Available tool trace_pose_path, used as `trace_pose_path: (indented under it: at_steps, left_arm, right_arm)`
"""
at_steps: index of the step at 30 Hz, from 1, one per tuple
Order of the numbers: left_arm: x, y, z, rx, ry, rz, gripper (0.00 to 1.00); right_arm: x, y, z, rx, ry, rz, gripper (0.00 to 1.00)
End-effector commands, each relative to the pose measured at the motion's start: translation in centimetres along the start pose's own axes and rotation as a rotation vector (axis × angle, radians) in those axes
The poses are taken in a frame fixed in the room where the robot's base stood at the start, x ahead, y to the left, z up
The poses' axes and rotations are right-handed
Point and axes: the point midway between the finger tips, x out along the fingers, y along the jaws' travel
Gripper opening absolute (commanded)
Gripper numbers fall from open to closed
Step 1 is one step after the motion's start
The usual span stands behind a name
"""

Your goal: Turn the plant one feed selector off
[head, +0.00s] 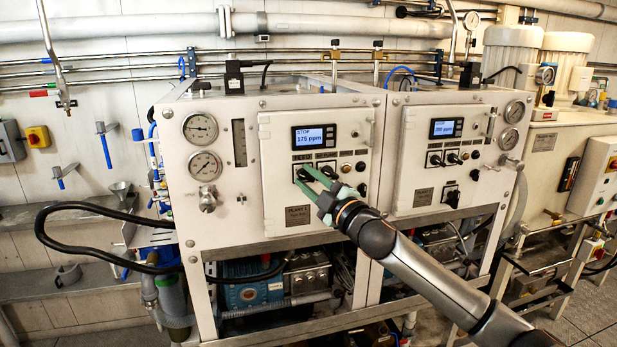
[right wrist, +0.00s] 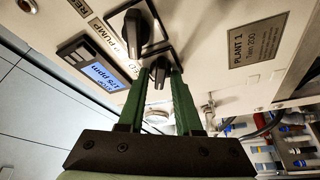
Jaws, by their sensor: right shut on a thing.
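The plant one panel (head: 277,130) is the left white cabinet door, with a lit display (head: 314,136) reading STOP and 175 ppm. My right gripper (head: 303,173) reaches the left selector under the display. In the right wrist view its green fingers straddle the black feed selector (right wrist: 158,66) and are shut on it. The feed label beside it is partly hidden by a finger. The black pump selector (right wrist: 132,30) is next to it, outside the fingers. The feed selector's exact pointing is hard to read. My left gripper is not in view.
A PLANT 1 nameplate (head: 299,213) sits below the gripper. Pressure gauges (head: 205,165) are at the left. A black hose (head: 95,206) loops out at the left.

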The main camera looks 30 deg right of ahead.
Motion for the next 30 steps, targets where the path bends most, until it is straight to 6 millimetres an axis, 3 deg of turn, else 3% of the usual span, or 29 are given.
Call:
trace_pose_path:
  at_steps: [13, 14, 16, 25, 30]
  left_arm:
    - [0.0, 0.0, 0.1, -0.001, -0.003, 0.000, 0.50]
    - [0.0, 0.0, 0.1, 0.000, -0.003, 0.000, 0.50]
    - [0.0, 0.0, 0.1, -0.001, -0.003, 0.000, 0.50]
    - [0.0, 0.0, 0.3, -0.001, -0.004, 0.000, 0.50]
    - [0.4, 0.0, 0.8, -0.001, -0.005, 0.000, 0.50]
  right_arm:
    - [0.0, 0.0, 0.0, -0.010, -0.002, -0.003, 0.00]
    - [0.0, 0.0, 0.0, -0.010, -0.002, -0.003, 0.37]
    - [0.0, 0.0, 0.0, -0.010, -0.001, -0.003, 0.45]
    - [-0.2, 0.0, 0.0, -0.008, -0.001, -0.003, 0.45]
    - [-1.7, -0.3, 0.2, -0.008, -0.002, -0.005, 0.45]
